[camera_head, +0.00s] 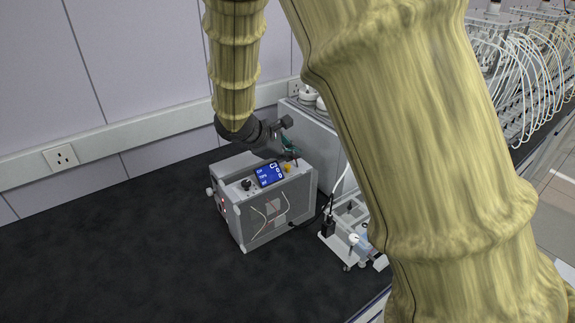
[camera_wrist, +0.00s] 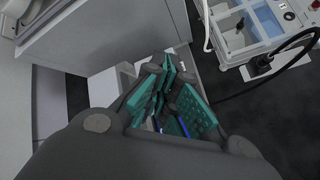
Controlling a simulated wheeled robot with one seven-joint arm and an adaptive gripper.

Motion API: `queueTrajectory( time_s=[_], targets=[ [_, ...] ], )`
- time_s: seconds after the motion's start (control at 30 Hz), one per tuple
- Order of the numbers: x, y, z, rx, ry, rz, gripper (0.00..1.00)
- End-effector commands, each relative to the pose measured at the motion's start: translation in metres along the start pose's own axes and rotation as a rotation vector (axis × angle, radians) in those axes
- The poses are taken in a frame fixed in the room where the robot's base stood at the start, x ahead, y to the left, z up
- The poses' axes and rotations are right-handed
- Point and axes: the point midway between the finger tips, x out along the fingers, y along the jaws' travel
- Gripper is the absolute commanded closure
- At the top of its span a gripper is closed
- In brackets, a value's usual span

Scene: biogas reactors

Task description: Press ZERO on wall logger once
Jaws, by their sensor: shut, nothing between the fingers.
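A light grey instrument box (camera_head: 265,227) stands on the dark bench. Its top carries a lit blue display (camera_head: 268,175) with white digits, a dark knob (camera_head: 247,184) and a small yellow part (camera_head: 287,168). It is the only thing with a display that I see; no ZERO label is legible. My gripper (camera_head: 294,153) is over the back right of the box's top, close to the yellow part; I cannot tell whether it touches. In the wrist view my gripper (camera_wrist: 166,88) has its teal-padded fingers together and empty, hiding most of what lies beneath.
A larger grey cabinet (camera_head: 318,140) stands right behind the box. A small white apparatus (camera_head: 350,225) with cables is to the right. A wall socket (camera_head: 61,157) is at the left. The bench's left part is clear. My arm hides much of the right side.

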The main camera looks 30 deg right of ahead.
Motion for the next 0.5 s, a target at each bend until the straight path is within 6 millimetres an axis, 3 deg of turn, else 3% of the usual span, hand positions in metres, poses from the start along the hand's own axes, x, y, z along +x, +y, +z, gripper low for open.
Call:
queueTrajectory(
  time_s=[0.5],
  targets=[
    [-0.023,0.017,0.017,0.001,0.000,0.000,1.00]
  ],
)
